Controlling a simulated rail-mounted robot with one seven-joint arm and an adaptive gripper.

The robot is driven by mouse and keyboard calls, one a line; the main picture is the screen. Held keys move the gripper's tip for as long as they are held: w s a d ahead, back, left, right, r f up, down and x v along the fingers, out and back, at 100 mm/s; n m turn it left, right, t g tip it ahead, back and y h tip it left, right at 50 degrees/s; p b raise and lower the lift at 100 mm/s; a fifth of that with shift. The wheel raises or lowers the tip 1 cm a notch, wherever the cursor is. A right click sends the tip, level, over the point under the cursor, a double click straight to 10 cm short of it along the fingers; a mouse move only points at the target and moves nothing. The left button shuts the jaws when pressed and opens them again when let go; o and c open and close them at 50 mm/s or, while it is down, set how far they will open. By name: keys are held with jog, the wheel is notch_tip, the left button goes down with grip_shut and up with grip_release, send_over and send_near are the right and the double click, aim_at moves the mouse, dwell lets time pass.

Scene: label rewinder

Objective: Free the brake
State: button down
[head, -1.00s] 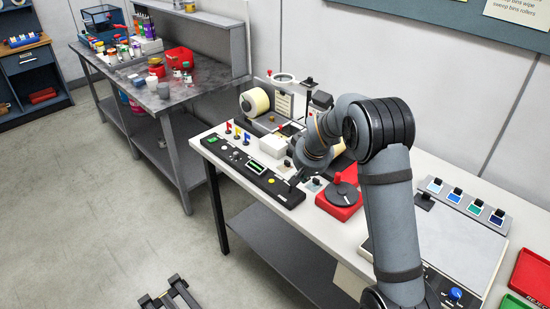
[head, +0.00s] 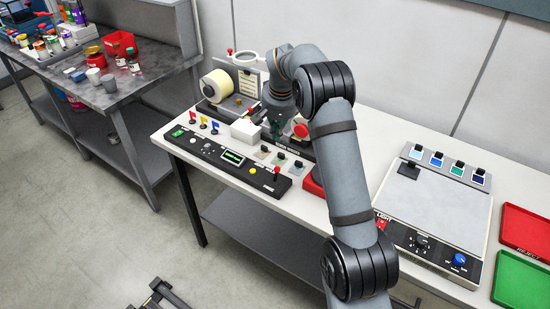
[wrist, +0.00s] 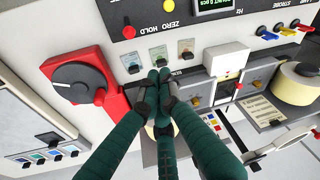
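My gripper (wrist: 160,77) points down over the bench in the wrist view, its teal fingers drawn together at the tips. I see nothing clearly held; what lies directly behind the tips is hidden. A dark bar (wrist: 190,72) shows beside them, and I cannot tell whether they touch it. No part is legibly marked as the brake. A red box (wrist: 92,62) with a black rotary handle (wrist: 75,82) stands left of the fingers in the wrist view.
The black control panel (head: 210,155) runs along the bench front, with small switches (head: 281,158) behind it. A white box (head: 245,131) and a label roll (head: 216,85) stand near the gripper. A light table (head: 430,205) and red and green trays (head: 525,275) lie to the right.

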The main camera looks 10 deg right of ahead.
jog(key=p+x, duration=0.2)
jog(key=x, duration=0.2)
jog(key=p+x, duration=0.2)
jog(key=x, duration=0.3)
jog(key=shift+d+f, duration=0.2)
jog(key=shift+f, duration=0.1)
jog(key=s, duration=0.1)
jog(key=s+p, duration=0.1)
jog(key=s, duration=0.1)
jog(key=shift+a+r, duration=0.2)
jog(key=shift+a, duration=0.15)
jog(key=shift+s+p, duration=0.3)
jog(key=shift+p, duration=0.1)
jog(key=shift+f, duration=0.15)
jog(key=shift+a, duration=0.1)
jog(key=shift+s+b, duration=0.1)
jog(key=shift+b, duration=0.2)
